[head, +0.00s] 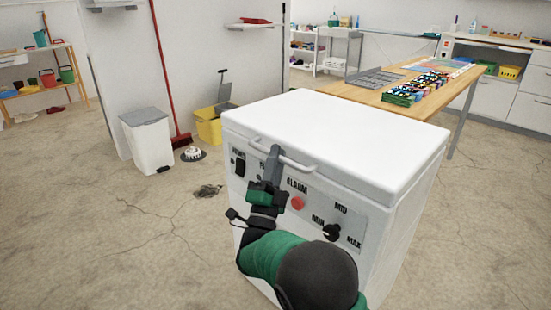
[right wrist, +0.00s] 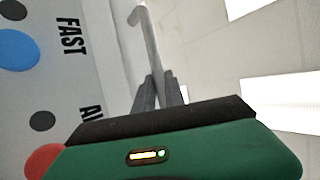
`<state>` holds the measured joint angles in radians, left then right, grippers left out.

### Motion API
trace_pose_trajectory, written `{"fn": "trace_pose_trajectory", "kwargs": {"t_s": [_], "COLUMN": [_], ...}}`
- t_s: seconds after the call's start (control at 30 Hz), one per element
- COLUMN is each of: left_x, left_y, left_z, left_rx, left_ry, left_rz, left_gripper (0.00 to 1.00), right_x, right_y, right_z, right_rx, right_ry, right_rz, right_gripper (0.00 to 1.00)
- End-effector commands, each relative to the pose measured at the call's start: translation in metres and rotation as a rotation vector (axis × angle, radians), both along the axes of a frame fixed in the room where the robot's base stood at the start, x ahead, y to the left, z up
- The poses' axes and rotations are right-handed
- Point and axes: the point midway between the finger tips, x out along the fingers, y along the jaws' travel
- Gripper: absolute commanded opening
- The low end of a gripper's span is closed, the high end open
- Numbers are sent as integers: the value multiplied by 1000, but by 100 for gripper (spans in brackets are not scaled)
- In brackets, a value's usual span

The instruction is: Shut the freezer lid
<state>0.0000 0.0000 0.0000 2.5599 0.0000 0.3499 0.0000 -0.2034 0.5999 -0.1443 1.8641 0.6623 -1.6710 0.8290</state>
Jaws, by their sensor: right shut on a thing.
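The white freezer (head: 405,235) stands in front of me with its control panel (head: 320,210) facing me. Its lid (head: 335,140) lies over the top of the body, and I see no clear gap under the front edge. A bar handle (head: 300,164) runs along the lid's front edge. My right gripper (head: 274,155) is shut on the left part of this handle. In the right wrist view its fingers (right wrist: 160,88) close around the handle bar (right wrist: 152,45). My left gripper is not in view.
A wooden table (head: 365,92) with several colourful items stands close behind the freezer. A white bin (head: 150,150), a red broom (head: 181,140) and a yellow bucket (head: 208,128) are to the left. The concrete floor at left is mostly clear.

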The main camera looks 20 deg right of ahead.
Motion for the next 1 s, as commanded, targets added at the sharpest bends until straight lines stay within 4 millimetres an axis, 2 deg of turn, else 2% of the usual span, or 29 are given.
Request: {"fn": "trace_pose_trajectory", "kwargs": {"t_s": [0.03, 0.07, 0.1, 0.17, 0.37, 0.47, 0.57, 0.9, 1.0], "left_x": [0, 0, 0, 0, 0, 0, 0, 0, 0], "left_y": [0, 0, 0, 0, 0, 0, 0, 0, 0], "left_z": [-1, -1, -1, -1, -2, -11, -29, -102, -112], "left_rx": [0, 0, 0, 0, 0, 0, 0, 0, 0], "left_ry": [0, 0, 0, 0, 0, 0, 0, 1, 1], "left_rz": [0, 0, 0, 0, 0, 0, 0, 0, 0], "left_gripper": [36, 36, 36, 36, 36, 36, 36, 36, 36], "right_x": [0, 0, 0, 0, 0, -4, -15, -74, -88], "right_y": [-2, -2, -2, -2, -2, 2, 13, 65, 77], "right_z": [-9, -10, -10, -10, -10, -18, -33, -94, -102], "right_rx": [7, 7, 7, 7, 7, 7, 6, 2, 1], "right_ry": [18, 18, 20, 20, 18, 17, 16, 10, 10], "right_rz": [-5, -5, -5, -5, -4, -3, -1, 2, 1], "right_gripper": [0, 0, 17, 23, 23, 23, 23, 23, 23]}}
